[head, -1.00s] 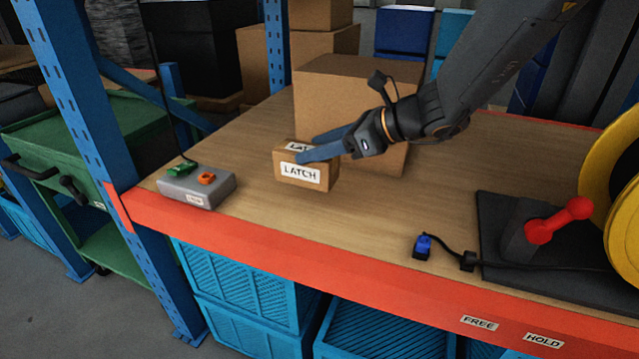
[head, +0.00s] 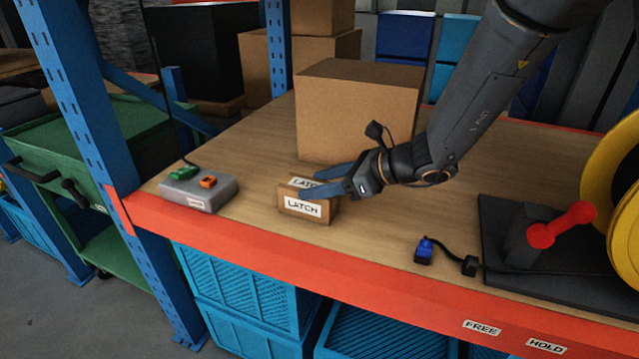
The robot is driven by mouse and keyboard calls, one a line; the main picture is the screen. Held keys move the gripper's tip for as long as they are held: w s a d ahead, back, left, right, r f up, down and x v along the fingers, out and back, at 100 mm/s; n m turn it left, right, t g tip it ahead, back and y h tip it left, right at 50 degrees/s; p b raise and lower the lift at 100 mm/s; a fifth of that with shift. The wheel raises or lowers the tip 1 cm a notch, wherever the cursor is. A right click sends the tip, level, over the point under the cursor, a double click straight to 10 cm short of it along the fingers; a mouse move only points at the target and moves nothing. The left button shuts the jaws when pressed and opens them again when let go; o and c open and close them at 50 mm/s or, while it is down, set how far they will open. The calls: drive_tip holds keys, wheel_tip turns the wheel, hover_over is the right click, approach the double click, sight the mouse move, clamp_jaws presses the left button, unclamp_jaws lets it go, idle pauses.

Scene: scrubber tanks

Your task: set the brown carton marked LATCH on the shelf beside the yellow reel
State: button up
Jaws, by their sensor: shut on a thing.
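The small brown carton marked LATCH (head: 309,217) is at the front middle of the wooden shelf (head: 365,235), left of centre in the head view. My gripper (head: 318,184) is shut on it from the right, its blue fingers along the carton's top and far side. I cannot tell whether the carton touches the shelf or is slightly above it. The yellow reel (head: 621,195) stands at the right edge, partly cut off, on a dark base with a red lever (head: 562,224). The carton is well apart from the reel.
A large brown carton (head: 355,115) stands behind my gripper. A grey box with green and orange buttons (head: 198,190) is at the left. A blue plug on a black cable (head: 424,250) lies before the reel's base.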

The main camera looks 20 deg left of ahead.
drive_tip(key=o, duration=1.5)
drive_tip(key=shift+f, duration=0.1)
drive_tip(key=shift+d+r, duration=0.15)
drive_tip(key=shift+r, duration=0.15)
drive_tip(key=v, duration=1.2)
drive_tip(key=s+d+f+n+h, duration=0.2)
drive_tip(key=s+d+n, duration=0.1)
drive_tip(key=d, duration=0.1)
drive_tip(key=s+d+f+n+g+h, duration=0.1)
drive_tip(key=s+d+f+n+h, duration=0.1)
drive_tip(key=s+d, duration=0.2)
drive_tip(key=s+d+f+n+g+h, duration=0.1)
drive_tip(key=s+d+f+n+h, duration=0.1)
drive_tip(key=d, duration=0.4)
drive_tip(key=shift+s+d+f+n, duration=0.15)
drive_tip(key=shift+s+f+n, duration=0.2)
drive_tip(key=shift+s+n, duration=0.45)
drive_tip(key=s+d+f+n+h, duration=0.1)
drive_tip(key=s+d+n+h, duration=0.2)
drive_tip(key=d, duration=0.5)
drive_tip(key=s+d+f+n+h, duration=0.1)
drive_tip(key=s+d+n+h, duration=0.2)
drive_tip(key=d+n, duration=0.3)
drive_tip(key=d, duration=0.2)
drive_tip(key=shift+d+t, duration=0.25)
drive_tip(key=shift+t, duration=0.05)
drive_tip(key=shift+s, duration=0.15)
